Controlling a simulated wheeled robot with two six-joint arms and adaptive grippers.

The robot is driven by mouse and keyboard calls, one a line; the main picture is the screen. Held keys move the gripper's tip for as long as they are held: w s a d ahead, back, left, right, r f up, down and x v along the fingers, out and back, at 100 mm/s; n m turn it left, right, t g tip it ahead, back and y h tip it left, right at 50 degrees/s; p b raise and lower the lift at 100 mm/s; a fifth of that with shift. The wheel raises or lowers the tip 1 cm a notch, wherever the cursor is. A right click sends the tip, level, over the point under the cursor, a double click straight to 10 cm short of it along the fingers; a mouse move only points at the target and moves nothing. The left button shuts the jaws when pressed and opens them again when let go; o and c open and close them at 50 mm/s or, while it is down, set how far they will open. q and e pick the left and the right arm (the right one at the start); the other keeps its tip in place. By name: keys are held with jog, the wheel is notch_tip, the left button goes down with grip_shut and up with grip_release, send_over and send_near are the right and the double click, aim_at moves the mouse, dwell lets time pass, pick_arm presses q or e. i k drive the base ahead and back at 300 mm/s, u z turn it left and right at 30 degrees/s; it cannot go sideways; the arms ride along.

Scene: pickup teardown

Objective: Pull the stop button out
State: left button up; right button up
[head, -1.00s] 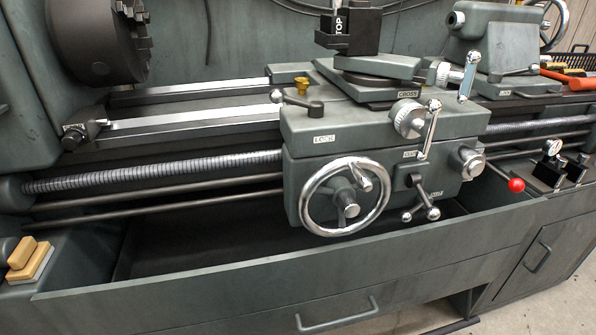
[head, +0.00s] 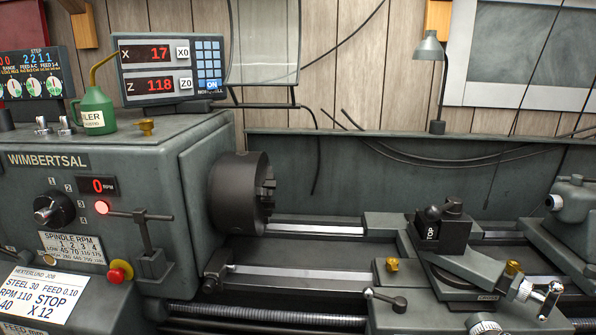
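The red stop button (head: 121,271) sits on a yellow base low on the front of the lathe's headstock, at the lower left of the head view. It lies just left of the foot of a dark lever bracket (head: 150,262). From this angle I cannot tell whether the button is pressed in or out. Neither of my grippers shows in the head view.
A lever (head: 140,216) stands out above the button. The chuck (head: 240,192) is to the right. A green oil can (head: 94,109) stands on top. A job card (head: 40,297) is left of the button.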

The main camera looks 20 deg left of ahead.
aim_at(117, 277)
jog(key=u, duration=1.7)
